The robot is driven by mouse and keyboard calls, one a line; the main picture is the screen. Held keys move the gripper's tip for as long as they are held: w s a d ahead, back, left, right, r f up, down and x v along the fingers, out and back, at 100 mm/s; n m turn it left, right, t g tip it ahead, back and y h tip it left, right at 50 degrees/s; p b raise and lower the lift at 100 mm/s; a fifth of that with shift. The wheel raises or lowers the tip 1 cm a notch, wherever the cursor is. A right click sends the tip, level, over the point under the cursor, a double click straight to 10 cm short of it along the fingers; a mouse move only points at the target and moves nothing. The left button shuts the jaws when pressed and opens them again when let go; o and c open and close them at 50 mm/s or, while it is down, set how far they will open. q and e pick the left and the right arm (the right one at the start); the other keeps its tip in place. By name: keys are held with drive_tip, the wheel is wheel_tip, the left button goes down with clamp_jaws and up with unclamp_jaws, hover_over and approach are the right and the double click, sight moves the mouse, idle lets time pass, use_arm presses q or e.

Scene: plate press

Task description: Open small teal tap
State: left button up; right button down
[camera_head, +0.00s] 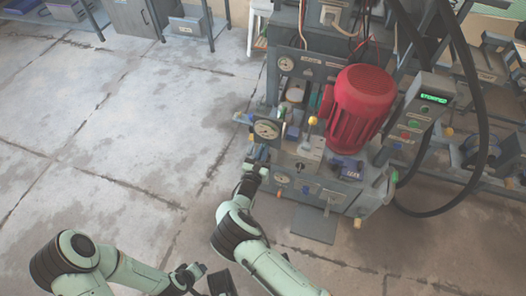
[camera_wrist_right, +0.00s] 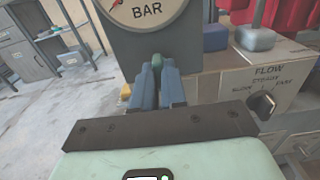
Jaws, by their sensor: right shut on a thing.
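My right gripper (camera_head: 257,157) is at the left front of the press, just below the round pressure gauge (camera_head: 267,129). In the right wrist view its blue fingers (camera_wrist_right: 158,88) are shut on a small teal piece, the small teal tap (camera_wrist_right: 157,62), whose rounded end shows between the fingertips. The rest of the tap is hidden by the fingers. My left gripper (camera_head: 190,274) is low in the head view, away from the press, too small to tell whether it is open or shut.
A red motor (camera_head: 360,103) sits on the press. A control box (camera_head: 418,110) with a green "STOPPED" display stands to its right, near hanging black hoses (camera_head: 480,150). A black flow knob (camera_wrist_right: 263,104) is right of my fingers. The floor at left is clear.

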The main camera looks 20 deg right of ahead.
drive_tip(key=shift+d+r, duration=0.1)
drive_tip(key=shift+r, duration=0.05)
idle(0.3)
drive_tip(key=c, duration=1.2)
unclamp_jaws()
use_arm(q)
drive_tip(key=shift+g+h, duration=0.4)
drive_tip(key=s+d+r+p, duration=0.2)
drive_tip(key=s+r+p, duration=0.1)
drive_tip(key=shift+s+d+r, duration=0.15)
drive_tip(key=shift+s+r, duration=0.05)
drive_tip(key=shift+r, duration=0.1)
use_arm(e)
drive_tip(key=v, duration=1.3)
drive_tip(key=shift+s, duration=0.1)
